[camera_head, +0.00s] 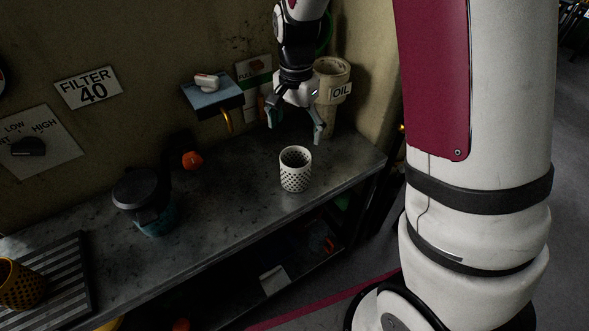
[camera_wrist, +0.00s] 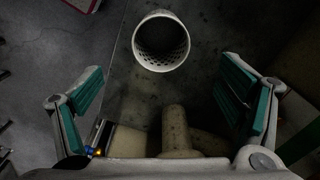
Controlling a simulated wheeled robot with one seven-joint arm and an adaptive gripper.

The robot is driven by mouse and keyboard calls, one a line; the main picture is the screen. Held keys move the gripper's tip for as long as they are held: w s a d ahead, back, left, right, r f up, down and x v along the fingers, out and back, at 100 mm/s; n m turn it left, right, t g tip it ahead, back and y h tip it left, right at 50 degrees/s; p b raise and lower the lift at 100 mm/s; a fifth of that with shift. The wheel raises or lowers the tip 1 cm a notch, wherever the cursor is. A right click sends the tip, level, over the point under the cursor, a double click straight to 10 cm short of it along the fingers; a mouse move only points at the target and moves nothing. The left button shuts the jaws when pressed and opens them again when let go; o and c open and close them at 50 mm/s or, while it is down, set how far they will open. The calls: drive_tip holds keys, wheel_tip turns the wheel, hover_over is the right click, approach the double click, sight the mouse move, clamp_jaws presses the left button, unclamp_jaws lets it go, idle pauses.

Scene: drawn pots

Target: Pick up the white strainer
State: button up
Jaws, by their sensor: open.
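The white strainer (camera_head: 295,172) is a cup with dark holes. It stands upright on the grey workbench (camera_head: 240,187), near its right end and front edge. In the wrist view the strainer (camera_wrist: 161,61) shows at the top centre, its round opening facing the camera. My gripper (camera_head: 296,133) is open and empty, above the bench and apart from the strainer. In the wrist view the green-padded fingers of my gripper (camera_wrist: 165,98) stand wide apart, with the strainer beyond them toward the top.
An OIL container (camera_head: 330,78) stands behind my gripper. A dark lidded pot (camera_head: 140,192) stands on the left part of the bench. A striped rack (camera_head: 62,268) with a yellow perforated cup (camera_head: 20,284) lies at the far left. The bench around the strainer is clear.

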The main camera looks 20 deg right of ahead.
sight(296, 155)
wheel_tip(296, 155, down, 9)
drive_tip(key=shift+f+p, duration=0.15)
drive_tip(key=shift+p, duration=0.15)
drive_tip(key=c, duration=1.4)
